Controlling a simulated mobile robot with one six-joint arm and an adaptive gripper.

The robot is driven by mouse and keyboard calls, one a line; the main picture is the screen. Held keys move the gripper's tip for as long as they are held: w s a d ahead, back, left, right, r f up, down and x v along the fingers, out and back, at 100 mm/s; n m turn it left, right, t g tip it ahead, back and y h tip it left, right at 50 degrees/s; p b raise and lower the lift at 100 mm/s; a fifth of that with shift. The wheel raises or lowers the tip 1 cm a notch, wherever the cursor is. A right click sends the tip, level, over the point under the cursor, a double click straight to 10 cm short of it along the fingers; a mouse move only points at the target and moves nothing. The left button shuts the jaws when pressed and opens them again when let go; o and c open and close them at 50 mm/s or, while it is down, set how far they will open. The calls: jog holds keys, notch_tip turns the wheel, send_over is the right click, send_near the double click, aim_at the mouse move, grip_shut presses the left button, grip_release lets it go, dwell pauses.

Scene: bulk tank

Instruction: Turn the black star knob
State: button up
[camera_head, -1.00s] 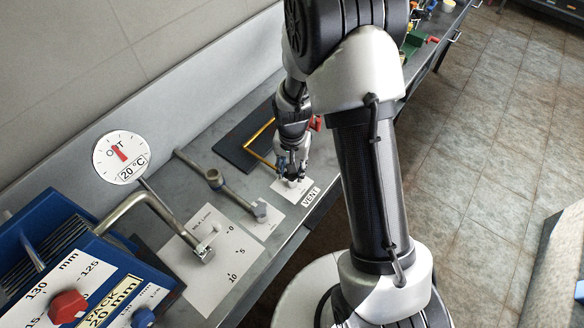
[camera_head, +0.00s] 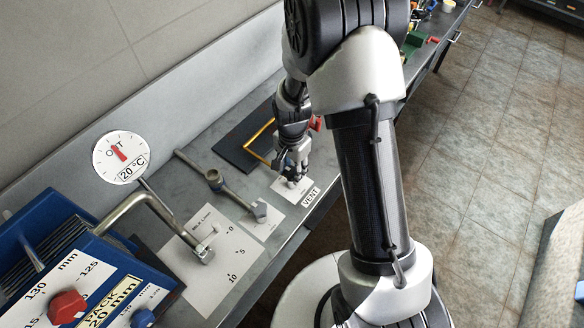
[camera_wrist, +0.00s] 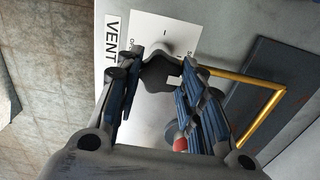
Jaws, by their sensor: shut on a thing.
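The black star knob (camera_wrist: 160,76) is in the wrist view, dark and lobed, between the tips of my gripper (camera_wrist: 163,82). It sits over a white card marked with small text, beside the label VENT (camera_wrist: 111,40). Both fingers with blue-grey pads are closed on the knob's sides. In the head view my gripper (camera_head: 291,176) is low over the white card (camera_head: 290,190) on the bench, and the fingers mostly hide the knob there.
A yellow bent rod (camera_head: 262,140) on a dark plate (camera_head: 243,146) lies just behind my gripper. To the left are a pipe lever (camera_head: 214,180), a bent metal handle (camera_head: 150,205), a round dial (camera_head: 119,157) and a blue rack (camera_head: 45,235). The bench edge is close.

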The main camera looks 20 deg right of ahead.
aim_at(292, 172)
jog(key=shift+s+f, duration=0.1)
jog(key=o, duration=1)
jog(key=shift+o, duration=0.2)
notch_tip(292, 172, up, 12)
dwell(0.3)
jog(key=s+r+n+t+b, duration=0.2)
jog(key=s+r+n, duration=0.3)
jog(key=s+r, duration=0.5)
jog(key=s+r+n+t, duration=0.2)
jog(key=s+r+n, duration=0.3)
jog(key=s, duration=0.6)
jog(key=shift+r+n+t+b, duration=0.15)
jog(key=shift+n+t+b, duration=0.15)
jog(key=shift+n+b, duration=0.15)
